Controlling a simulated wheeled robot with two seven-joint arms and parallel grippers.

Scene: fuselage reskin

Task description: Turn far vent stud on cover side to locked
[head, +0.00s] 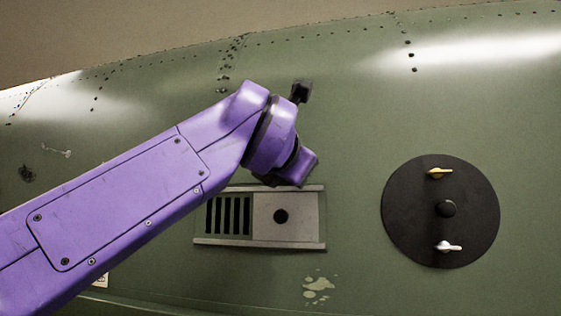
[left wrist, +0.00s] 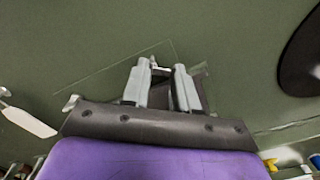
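The vent panel (head: 262,242) sits on the green fuselage skin, with dark slots (head: 228,215) on its left and a grey sliding cover (head: 300,225) with a round black knob (head: 281,216) on its right. My left wrist covers part of the panel's upper edge in the head view, and no stud shows clearly there. In the left wrist view my left gripper (left wrist: 164,72) points at the skin with its two grey fingers apart. A small pale stud-like piece (left wrist: 155,63) shows between the fingertips, close to the left finger. Its turn angle is too small to read. My right gripper is out of view.
The skin between vent and disc is clear.

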